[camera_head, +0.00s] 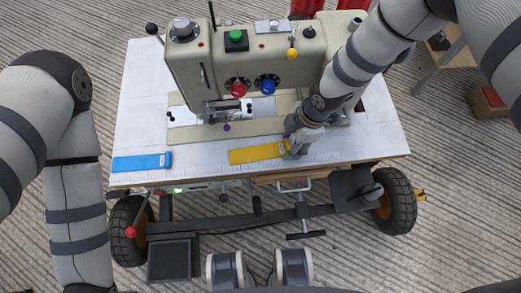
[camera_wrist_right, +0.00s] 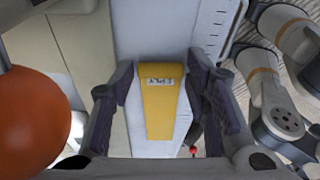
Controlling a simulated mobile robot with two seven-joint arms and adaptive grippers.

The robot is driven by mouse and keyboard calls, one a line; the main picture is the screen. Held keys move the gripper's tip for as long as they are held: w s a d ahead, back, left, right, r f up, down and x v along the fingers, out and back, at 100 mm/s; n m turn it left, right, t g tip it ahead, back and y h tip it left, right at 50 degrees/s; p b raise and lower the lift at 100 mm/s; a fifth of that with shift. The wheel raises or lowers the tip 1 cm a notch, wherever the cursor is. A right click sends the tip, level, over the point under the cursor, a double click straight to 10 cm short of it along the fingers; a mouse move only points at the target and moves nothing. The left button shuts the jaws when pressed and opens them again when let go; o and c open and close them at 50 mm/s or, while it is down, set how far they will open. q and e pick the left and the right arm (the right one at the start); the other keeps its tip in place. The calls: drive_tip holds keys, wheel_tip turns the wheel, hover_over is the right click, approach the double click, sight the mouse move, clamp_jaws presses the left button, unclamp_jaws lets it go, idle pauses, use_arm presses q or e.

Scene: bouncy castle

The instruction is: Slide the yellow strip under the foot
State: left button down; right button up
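The yellow strip (camera_head: 255,154) lies flat on the white table, in front of the sewing machine and right of the blue strip. My right gripper (camera_head: 297,147) is low over its right end. In the right wrist view, the yellow strip (camera_wrist_right: 160,100) with a printed label lies between the fingers of my right gripper (camera_wrist_right: 160,75). The fingers are open, with a gap on each side of the strip. The foot area (camera_head: 226,112) of the machine is behind and left of the strip; its details are small. My left arm runs down the left side and its gripper is out of frame.
The sewing machine (camera_head: 225,62) fills the back of the table (camera_head: 135,105). A blue strip (camera_head: 142,162) lies at the front left. An orange ball (camera_wrist_right: 40,120) is close to the right wrist camera. The table's front edge is just ahead of the strips.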

drive_tip(key=c, duration=0.4)
use_arm(q)
drive_tip(key=shift+w+r, duration=0.1)
use_arm(e)
drive_tip(key=shift+r, duration=0.15)
use_arm(q)
drive_tip(key=shift+w+r+p, duration=0.3)
drive_tip(key=shift+r+p, duration=0.2)
drive_tip(key=shift+p, duration=0.15)
use_arm(e)
drive_tip(key=shift+r, duration=1)
